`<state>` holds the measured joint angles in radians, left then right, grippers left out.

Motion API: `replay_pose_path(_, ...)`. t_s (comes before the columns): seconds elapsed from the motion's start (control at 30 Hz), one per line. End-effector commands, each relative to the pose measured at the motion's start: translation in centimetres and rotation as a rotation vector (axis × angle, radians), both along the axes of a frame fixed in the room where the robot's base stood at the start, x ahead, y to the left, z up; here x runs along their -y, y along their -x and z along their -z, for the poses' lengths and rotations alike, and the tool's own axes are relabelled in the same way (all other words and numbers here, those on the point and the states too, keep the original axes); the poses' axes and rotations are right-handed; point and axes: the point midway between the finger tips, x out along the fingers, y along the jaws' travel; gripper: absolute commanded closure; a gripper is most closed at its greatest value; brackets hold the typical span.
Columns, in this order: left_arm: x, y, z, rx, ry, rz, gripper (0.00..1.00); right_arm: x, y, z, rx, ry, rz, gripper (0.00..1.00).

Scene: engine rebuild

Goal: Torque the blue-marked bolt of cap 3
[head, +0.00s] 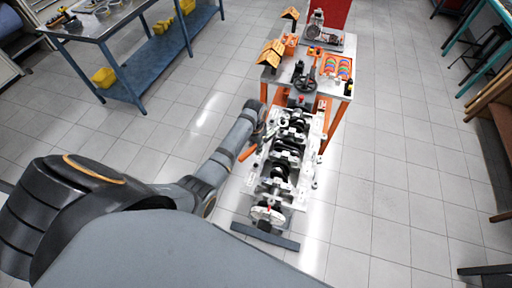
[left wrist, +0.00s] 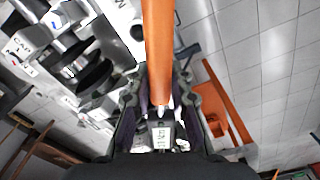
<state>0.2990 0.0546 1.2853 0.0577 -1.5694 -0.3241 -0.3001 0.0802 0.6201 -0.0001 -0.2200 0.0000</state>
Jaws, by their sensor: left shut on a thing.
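The engine block (head: 285,160) stands on a stand in the head view, with a row of bearing caps and the black crankshaft along it. In the left wrist view, a cap (left wrist: 24,42) lettered "CAP" shows at the upper left, with small blue and red marks near it; its number is not readable. My left gripper (head: 258,138) is at the block's left side. It is shut on a tool with an orange handle (head: 247,153). The handle (left wrist: 159,50) runs up between the fingers in the left wrist view. The tool's working end is not clear. My right gripper is not in view.
A blue-framed bench (head: 150,75) with yellow bins is at the upper left. The tiled floor right of the block is clear.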

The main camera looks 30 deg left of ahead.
Motion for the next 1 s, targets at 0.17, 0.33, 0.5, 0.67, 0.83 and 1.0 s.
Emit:
replay_pose_path(0.17,-0.09,-0.04,-0.08,0.001,-0.002,0.0,1.0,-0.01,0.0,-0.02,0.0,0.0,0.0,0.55)
replay_pose_path(0.33,-0.14,-0.04,-0.08,0.001,-0.003,0.002,1.0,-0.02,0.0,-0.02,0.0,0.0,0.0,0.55)
replay_pose_path(0.5,-0.43,-0.14,-0.08,0.0,-0.003,0.017,1.0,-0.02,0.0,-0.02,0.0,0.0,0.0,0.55)
replay_pose_path(0.67,-0.67,-0.2,-0.06,0.0,-0.004,0.032,1.0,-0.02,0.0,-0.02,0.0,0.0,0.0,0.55)
replay_pose_path(0.83,-0.68,-0.21,-0.06,0.0,-0.003,0.034,1.0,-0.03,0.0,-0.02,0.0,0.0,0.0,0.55)
replay_pose_path(1.0,-0.68,-0.21,-0.07,0.0,-0.003,0.034,1.0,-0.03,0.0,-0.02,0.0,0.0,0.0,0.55)
